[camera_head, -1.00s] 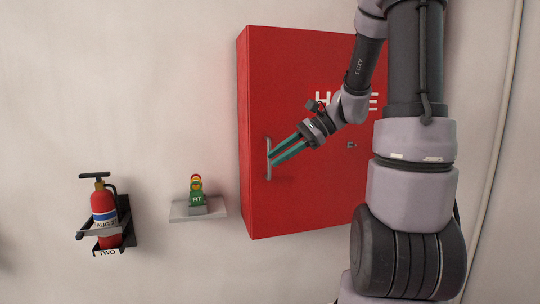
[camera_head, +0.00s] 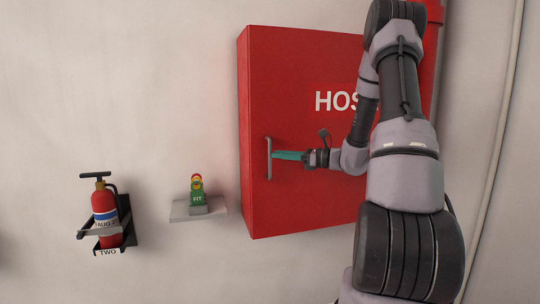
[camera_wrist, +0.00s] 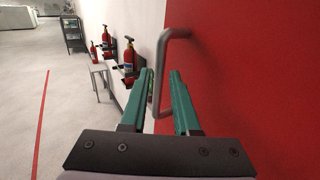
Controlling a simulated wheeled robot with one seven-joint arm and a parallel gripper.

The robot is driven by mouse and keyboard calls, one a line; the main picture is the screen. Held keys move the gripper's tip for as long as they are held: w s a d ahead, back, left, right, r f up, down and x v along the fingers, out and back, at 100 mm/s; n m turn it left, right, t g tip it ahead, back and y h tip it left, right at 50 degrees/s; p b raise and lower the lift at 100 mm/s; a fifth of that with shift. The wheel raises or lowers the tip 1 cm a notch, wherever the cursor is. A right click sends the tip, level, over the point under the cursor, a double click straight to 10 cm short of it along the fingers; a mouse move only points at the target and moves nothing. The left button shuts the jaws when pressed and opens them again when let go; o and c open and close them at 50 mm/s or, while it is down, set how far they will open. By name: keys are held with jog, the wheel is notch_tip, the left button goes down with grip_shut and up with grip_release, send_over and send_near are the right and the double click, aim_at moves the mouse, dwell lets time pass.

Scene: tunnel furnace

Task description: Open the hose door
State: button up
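The red hose door (camera_head: 290,90) is the front of a wall cabinet marked HOSE, and it looks closed. Its grey bar handle (camera_head: 268,158) stands upright near the door's left edge. My gripper (camera_head: 274,155) is at the handle, coming from the right. In the wrist view the two green fingers of my gripper (camera_wrist: 160,88) are spread apart, and the handle (camera_wrist: 160,75) runs between them. I see gaps beside the bar, so the fingers do not look closed on it. The red door (camera_wrist: 250,80) fills the right of the wrist view.
A fire extinguisher (camera_head: 105,215) hangs on the wall at the lower left. A small shelf (camera_head: 210,212) with a green item marked FIT (camera_head: 198,198) stands out left of the cabinet. A pipe (camera_head: 495,150) runs down the wall at the right. The wall left of the handle is otherwise clear.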

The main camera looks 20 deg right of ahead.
jog(key=shift+x, duration=2.05)
grip_shut()
